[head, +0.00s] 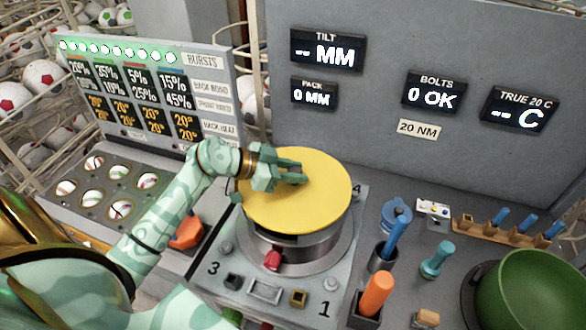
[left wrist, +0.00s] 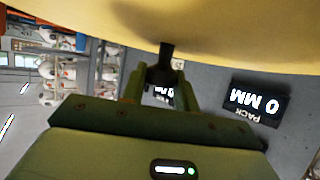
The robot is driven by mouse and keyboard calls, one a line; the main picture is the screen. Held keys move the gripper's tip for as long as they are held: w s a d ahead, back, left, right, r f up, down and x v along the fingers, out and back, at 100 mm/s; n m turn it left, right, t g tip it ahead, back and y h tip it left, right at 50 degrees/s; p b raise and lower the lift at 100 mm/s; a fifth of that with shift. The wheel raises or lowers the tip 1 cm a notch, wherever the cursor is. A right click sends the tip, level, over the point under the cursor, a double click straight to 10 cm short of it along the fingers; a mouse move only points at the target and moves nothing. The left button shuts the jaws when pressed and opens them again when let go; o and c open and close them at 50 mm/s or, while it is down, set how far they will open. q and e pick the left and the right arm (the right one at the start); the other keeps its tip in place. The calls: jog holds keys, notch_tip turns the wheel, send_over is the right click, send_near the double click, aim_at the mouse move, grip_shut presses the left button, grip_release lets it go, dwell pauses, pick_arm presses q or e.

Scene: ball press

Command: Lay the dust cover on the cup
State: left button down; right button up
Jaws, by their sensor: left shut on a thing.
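The dust cover (head: 310,205) is a round yellow disc over the metal cup (head: 290,252). My left gripper (head: 291,173) is at the cover's upper left, shut on its dark knob (left wrist: 166,62). In the left wrist view the cover's yellow face (left wrist: 240,30) fills the top, and the fingers close on the knob. The cover hides the cup's mouth. A dark gap shows between the cover's near edge and the cup wall; I cannot tell whether they touch elsewhere. My right gripper is not in view.
The cup stands on a grey plate (head: 340,285) with a red part (head: 272,259) at its near side. To the right are an orange-handled tool (head: 376,292), blue-handled tools (head: 395,238) and a green bowl (head: 535,290). A display panel (head: 400,140) stands behind.

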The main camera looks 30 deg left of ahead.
pick_arm(q)
jog(key=shift+f, duration=0.4)
jog(key=c, duration=1)
grip_release()
jog(key=shift+s, duration=0.1)
jog(key=v, duration=1.6)
jog(key=shift+s, duration=0.1)
jog(key=shift+a, duration=0.15)
